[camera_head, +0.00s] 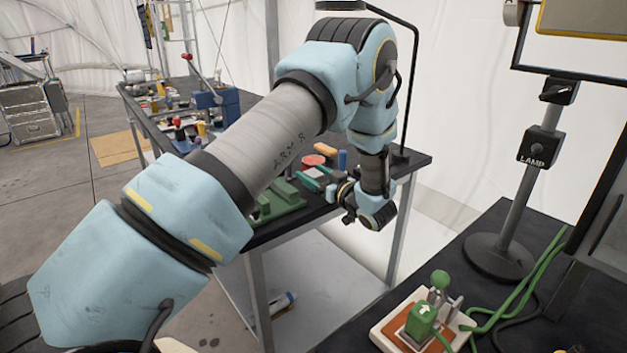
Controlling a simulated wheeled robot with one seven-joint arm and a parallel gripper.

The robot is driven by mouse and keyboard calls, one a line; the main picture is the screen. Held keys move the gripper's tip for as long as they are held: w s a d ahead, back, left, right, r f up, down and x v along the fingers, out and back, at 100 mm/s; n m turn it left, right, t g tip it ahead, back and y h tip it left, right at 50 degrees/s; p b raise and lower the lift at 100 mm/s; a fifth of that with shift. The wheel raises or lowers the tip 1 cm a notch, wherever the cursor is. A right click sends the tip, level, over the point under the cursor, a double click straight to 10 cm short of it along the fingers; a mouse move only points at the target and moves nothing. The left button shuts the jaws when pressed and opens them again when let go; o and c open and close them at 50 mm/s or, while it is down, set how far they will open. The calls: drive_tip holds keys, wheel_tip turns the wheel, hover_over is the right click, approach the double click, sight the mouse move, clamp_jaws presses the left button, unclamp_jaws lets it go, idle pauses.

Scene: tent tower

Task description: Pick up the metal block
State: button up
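My arm reaches from the lower left across to the dark worktable (408,160). My gripper (338,190) is at its right end, low over or beside the near edge and pointing left. It is small and dark, and I cannot tell whether its fingers are apart or hold anything. Just left of it lie a small light grey piece (312,173) and teal pieces. I cannot make out for sure which thing is the metal block. My arm hides much of the tabletop.
Near my gripper are a red round thing (313,161), an orange piece (325,149), a blue upright piece (342,160) and green blocks (285,194). At the right, a dark table holds a lamp stand (497,256) and a green-handled control box (423,318) with cables.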

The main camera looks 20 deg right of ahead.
clamp_jaws()
idle(0.4)
drive_tip(key=shift+r, duration=0.1)
